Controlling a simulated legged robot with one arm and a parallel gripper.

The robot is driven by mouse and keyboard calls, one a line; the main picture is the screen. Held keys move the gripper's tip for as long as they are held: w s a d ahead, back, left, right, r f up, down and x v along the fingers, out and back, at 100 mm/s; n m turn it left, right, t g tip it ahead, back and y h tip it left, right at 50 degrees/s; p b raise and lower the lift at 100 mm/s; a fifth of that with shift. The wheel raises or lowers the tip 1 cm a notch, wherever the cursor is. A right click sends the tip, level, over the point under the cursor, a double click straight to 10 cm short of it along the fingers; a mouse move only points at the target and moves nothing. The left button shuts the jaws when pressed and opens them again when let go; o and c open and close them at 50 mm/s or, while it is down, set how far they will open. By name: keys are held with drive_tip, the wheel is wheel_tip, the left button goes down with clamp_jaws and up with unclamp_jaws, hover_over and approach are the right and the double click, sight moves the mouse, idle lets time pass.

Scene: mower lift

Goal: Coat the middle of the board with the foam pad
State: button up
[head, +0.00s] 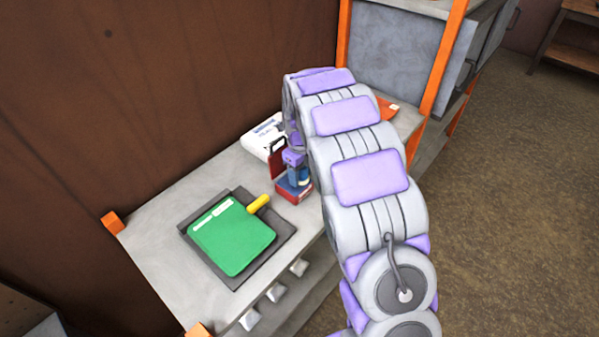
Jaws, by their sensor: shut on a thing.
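A short yellow piece (258,203) lies at the board's right upper corner. My gripper (294,165) points down over a small red tray (294,193), right of and behind the board. It is shut on a small blue thing (304,177) in or just above the tray. I cannot tell for certain whether this is the foam pad. My arm hides part of this area.
A white box (263,136) stands behind the red tray near the brown wall. An orange item (387,108) lies farther back, partly behind my arm. The workbench (158,228) is clear left of the mat. Orange posts (114,223) mark its corners.

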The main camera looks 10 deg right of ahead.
drive_tip(key=shift+a, duration=1.85)
drive_tip(key=shift+d, duration=1.5)
drive_tip(key=shift+a, duration=1.2)
drive_tip(key=shift+d, duration=0.6)
drive_tip(key=shift+d+r+p, duration=0.15)
drive_tip(key=shift+d+p, duration=0.15)
drive_tip(key=shift+p, duration=0.1)
drive_tip(key=shift+w+r, duration=0.1)
drive_tip(key=shift+r, duration=0.2)
drive_tip(key=shift+a+r+p, duration=0.35)
drive_tip(key=shift+r+p, duration=0.05)
drive_tip(key=shift+r, duration=0.25)
drive_tip(key=shift+a+r+p, duration=0.35)
drive_tip(key=shift+r, duration=0.3)
drive_tip(key=shift+d+r+p, duration=0.3)
drive_tip(key=shift+r+p, duration=0.1)
drive_tip(key=shift+r, duration=0.35)
drive_tip(key=shift+d+r+p, duration=0.25)
drive_tip(key=shift+r+p, duration=0.1)
drive_tip(key=shift+r, duration=0.4)
drive_tip(key=shift+a+r, duration=0.1)
drive_tip(key=shift+r, duration=0.15)
drive_tip(key=shift+a, duration=0.3)
drive_tip(key=shift+d, duration=0.25)
